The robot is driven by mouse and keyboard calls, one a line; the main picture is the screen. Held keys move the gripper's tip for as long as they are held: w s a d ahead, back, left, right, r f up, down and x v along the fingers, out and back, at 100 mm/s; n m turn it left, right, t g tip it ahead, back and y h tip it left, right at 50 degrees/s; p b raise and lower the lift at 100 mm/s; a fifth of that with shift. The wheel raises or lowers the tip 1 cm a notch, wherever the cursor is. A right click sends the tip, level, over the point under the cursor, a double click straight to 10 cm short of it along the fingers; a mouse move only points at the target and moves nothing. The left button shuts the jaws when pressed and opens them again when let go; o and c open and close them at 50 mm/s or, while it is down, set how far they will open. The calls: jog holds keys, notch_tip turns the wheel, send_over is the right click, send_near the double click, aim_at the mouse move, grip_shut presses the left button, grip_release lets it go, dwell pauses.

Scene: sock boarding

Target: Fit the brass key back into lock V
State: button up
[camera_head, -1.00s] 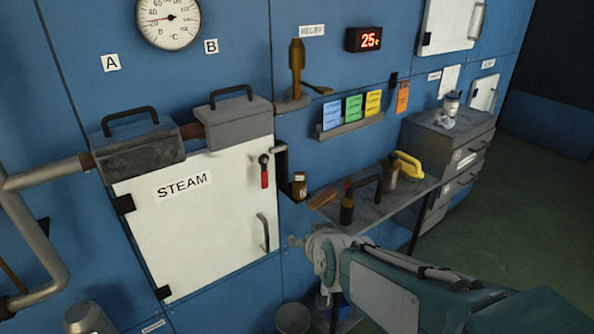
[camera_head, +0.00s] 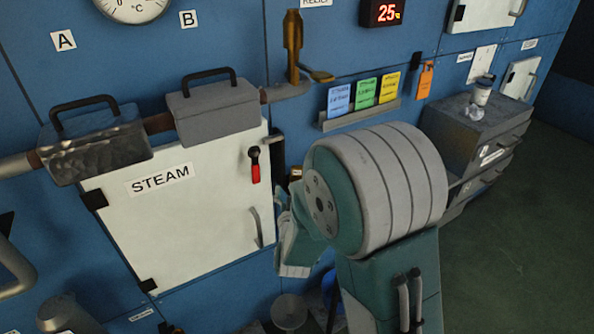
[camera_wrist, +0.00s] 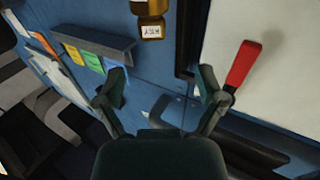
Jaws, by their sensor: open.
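I cannot make out the brass key or a lock marked V in either view. My gripper (camera_wrist: 160,88) is open in the wrist view, its two fingers apart with nothing between the tips. A brown bottle (camera_wrist: 152,28) with a small white label shows ahead of the fingers, near the top edge. The red lever handle (camera_wrist: 243,65) is beside the right finger in the picture; it also shows in the head view (camera_head: 255,167) on the white STEAM door (camera_head: 180,220).
A card rack (camera_head: 358,116) is on the blue wall above my arm. A brass relief valve (camera_head: 293,50) and grey pipe boxes (camera_head: 213,112) stick out above the door. A grey drawer cabinet (camera_head: 470,135) stands at the right. Open floor (camera_head: 540,220) lies right of it.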

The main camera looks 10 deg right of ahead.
jog(key=x, duration=0.2)
jog(key=shift+w+a, duration=0.15)
jog(key=shift+w, duration=0.2)
jog(key=w+d, duration=0.2)
jog(key=w, duration=0.1)
jog(key=w+d, duration=0.1)
jog(key=shift+w+d+f, duration=0.1)
jog(key=shift+w+f, duration=0.05)
jog(key=shift+w, duration=0.25)
jog(key=shift+w+a, duration=0.3)
jog(key=shift+w, duration=0.15)
jog(key=shift+a, duration=0.25)
jog(key=shift+d, duration=0.35)
grip_shut()
